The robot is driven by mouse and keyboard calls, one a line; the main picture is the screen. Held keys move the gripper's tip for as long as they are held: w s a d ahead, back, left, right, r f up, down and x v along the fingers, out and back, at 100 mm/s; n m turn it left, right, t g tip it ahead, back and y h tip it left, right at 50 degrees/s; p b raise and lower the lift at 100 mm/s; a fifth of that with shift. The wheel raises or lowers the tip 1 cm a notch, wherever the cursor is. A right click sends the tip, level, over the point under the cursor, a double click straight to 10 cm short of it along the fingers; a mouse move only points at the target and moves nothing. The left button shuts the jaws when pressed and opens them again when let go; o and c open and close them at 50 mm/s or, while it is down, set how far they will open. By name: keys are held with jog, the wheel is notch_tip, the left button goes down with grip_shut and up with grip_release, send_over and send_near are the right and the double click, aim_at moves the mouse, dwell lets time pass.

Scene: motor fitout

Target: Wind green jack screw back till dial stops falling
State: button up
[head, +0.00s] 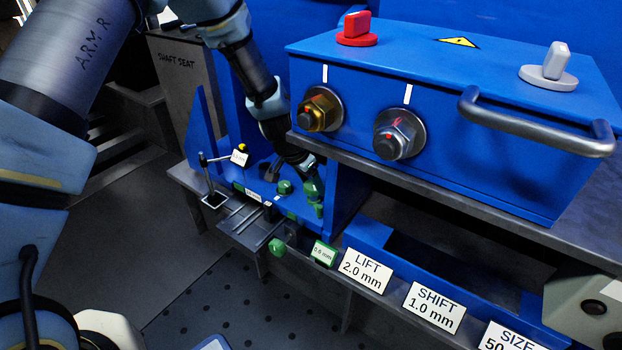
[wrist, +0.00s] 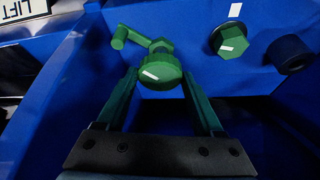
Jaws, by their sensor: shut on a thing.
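The green jack screw (wrist: 160,70) shows in the wrist view as a round green head with a white mark and a small crank handle at upper left. My gripper (wrist: 159,78) has its two green fingers on either side of this head, shut on it. In the head view my gripper (head: 313,192) reaches down beside the blue motor stand, and its own fingers largely hide the screw. A small gauge with a white face (head: 239,158) and yellow top hangs on a post stand; its reading is too small to tell.
A second green knob (wrist: 230,42) and a dark round fitting (wrist: 291,54) sit to the right. Signs for LIFT (head: 366,272) and SHIFT (head: 434,307) stand along the front edge.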

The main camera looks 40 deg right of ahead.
jog(key=shift+d+r+n+t, duration=0.15)
jog(key=shift+n+t, duration=0.15)
jog(key=shift+n, duration=0.3)
jog(key=o, duration=1.4)
jog(key=p+v, duration=0.2)
jog(key=v, duration=0.8)
jog(key=shift+a+r, duration=0.3)
jog(key=shift+r, duration=0.05)
dwell(0.4)
